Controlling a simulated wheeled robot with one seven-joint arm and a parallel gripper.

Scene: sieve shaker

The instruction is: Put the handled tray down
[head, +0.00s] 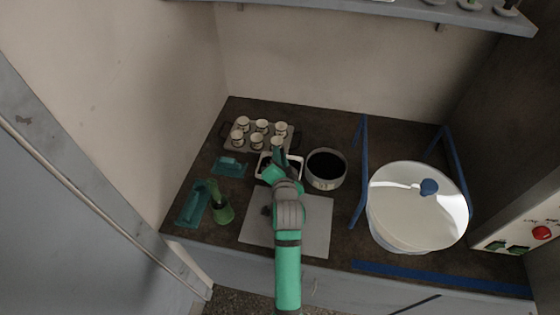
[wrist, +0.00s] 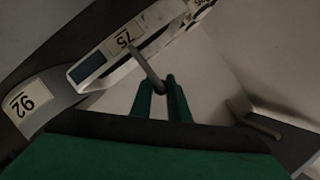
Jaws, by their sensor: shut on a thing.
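The handled tray (head: 262,160) is a small white-rimmed tray with a dark inside, partly hidden by my arm in the head view. In the wrist view, its pale side (wrist: 143,37) has a label reading 75 and a thin grey handle bar. My gripper (head: 279,155) is at the tray's right part in the head view. The two green fingers (wrist: 161,92) are shut on the handle bar in the wrist view. I cannot tell whether the tray touches the counter.
A grey rack (head: 229,144) with several small cups stands behind. A dark-filled round bowl (head: 326,170) is to the right, then a large white drum (head: 400,222) between blue rails. A green brush (head: 223,213) stands left. A pale grey mat (head: 317,220) lies in front, mostly bare.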

